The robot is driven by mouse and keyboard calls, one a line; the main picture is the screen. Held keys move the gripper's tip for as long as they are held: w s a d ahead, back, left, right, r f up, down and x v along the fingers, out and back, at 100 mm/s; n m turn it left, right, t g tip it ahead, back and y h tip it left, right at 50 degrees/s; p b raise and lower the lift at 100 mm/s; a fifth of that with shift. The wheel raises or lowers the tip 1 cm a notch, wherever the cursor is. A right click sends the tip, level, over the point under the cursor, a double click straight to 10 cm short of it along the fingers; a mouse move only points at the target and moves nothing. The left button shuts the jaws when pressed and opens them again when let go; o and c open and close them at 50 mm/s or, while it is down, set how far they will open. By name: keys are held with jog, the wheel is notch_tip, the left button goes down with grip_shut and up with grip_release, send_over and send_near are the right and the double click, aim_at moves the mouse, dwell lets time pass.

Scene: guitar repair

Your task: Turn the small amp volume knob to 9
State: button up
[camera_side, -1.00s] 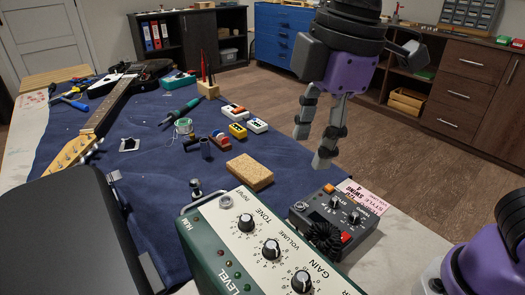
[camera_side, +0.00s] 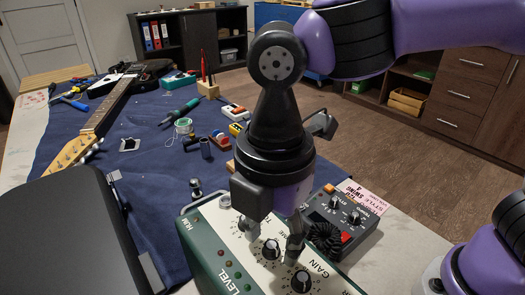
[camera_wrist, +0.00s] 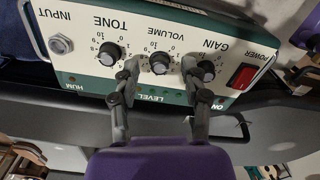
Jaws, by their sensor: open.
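The small amp (camera_side: 215,238) has a green case and a cream panel with a row of black knobs with pale caps. The volume knob (camera_side: 271,249) is the middle one, between tone and gain; it also shows in the wrist view (camera_wrist: 160,63). My gripper (camera_side: 271,238) points down over the panel, open, one finger on each side of the volume knob. In the wrist view the fingertips (camera_wrist: 160,66) flank the knob with gaps on both sides. The knob's pointer setting is too small to read. My gripper hides the tone knob in the side view.
The gain knob (camera_side: 301,281) and tone knob (camera_wrist: 109,54) sit close to my fingers. The red power switch (camera_wrist: 242,76) is past gain. A dark pedal box (camera_side: 345,215) stands beside the amp. A guitar (camera_side: 95,125) and tools lie on the blue cloth.

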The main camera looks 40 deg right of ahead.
jog(key=shift+f, duration=0.2)
grip_shut()
